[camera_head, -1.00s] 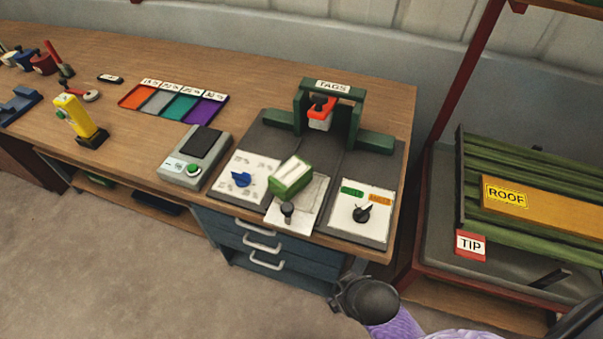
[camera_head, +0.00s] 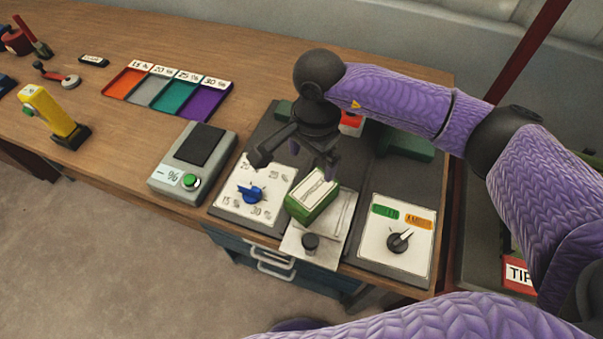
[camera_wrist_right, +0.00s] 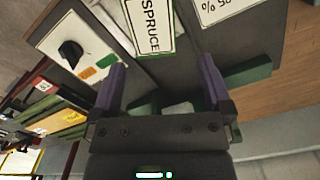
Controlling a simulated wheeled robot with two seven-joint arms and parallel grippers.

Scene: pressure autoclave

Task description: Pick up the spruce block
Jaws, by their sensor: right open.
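The spruce block (camera_head: 312,197) is green with a white label on top. It sits on a pale plate on the dark panel near the bench's front edge. In the right wrist view its label reads SPRUCE (camera_wrist_right: 149,27), and it is partly cut off by the top edge. My right gripper (camera_head: 327,165) is above and just behind the block, pointing down. In the right wrist view its purple fingers (camera_wrist_right: 162,72) are apart with nothing between them, and the block lies beyond the tips. My left gripper is not in view.
A blue-knob dial panel (camera_head: 250,194) is left of the block, and a dark-knob panel (camera_head: 401,240) is right. A black knob (camera_head: 310,242) stands in front. A grey meter (camera_head: 192,163) stands further left.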

